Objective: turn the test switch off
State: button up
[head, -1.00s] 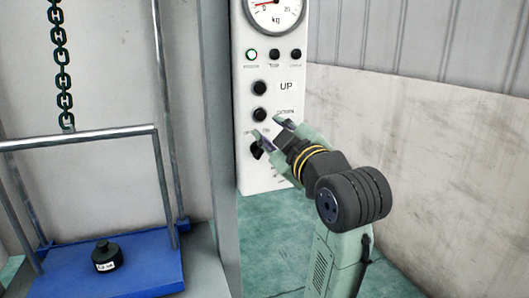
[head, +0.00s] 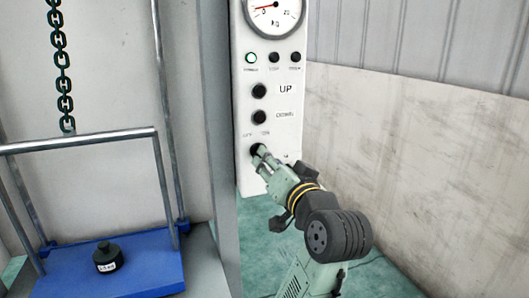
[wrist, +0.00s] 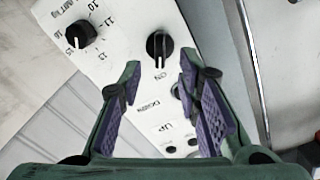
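The test switch is a black rotary knob (wrist: 159,45) low on the white control panel (head: 245,180), below the OFF and ON labels. In the wrist view the panel appears upside down, and the knob's pale line runs roughly up and down. ON reads beside it; OFF is hidden there. My gripper (head: 262,153) is right at the switch in the head view, covering part of it. In the wrist view my gripper (wrist: 159,68) is open, its two purple-padded fingers apart with the knob just beyond and between the tips. I cannot tell whether they touch it.
Black UP (head: 260,90) and DOWN (head: 260,117) buttons sit above the switch, under a round gauge (head: 273,12). A numbered knob (wrist: 80,34) is beside the switch. A grey post (head: 217,150) stands left of the panel, then a blue platform (head: 145,275) with a black weight (head: 107,257).

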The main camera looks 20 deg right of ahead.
jog(key=shift+w+p, duration=0.35)
jog(key=shift+w, duration=1.9)
grip_shut()
